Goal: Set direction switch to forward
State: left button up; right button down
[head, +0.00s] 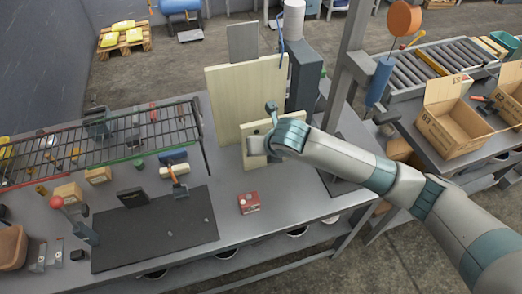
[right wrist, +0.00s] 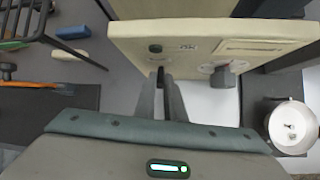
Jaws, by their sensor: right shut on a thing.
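A cream control panel (head: 254,134) stands on the grey bench in front of a taller cream board. My right gripper (head: 268,142) is at the panel's face. In the right wrist view the panel (right wrist: 240,35) fills the top, and my right gripper (right wrist: 162,85) has its two fingers close together on a small dark lever (right wrist: 160,74), which I take for the direction switch. A dark knob (right wrist: 224,74) on a round pale plate sits to its right, apart from the fingers. The switch's markings are too small to read. My left gripper is not in view.
A wire rack (head: 110,135) stands over the left of the bench. A dark mat (head: 150,235) and a small red box (head: 249,203) lie in front. A grey post (head: 346,75) rises behind my right arm. A white round container (right wrist: 292,126) is at the lower right.

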jog(key=c, duration=1.8)
grip_release()
jog(key=shift+w, duration=0.1)
jog(key=shift+c, duration=0.2)
jog(key=b+v, duration=0.5)
jog(key=v, duration=1.2)
jog(key=shift+r, duration=0.2)
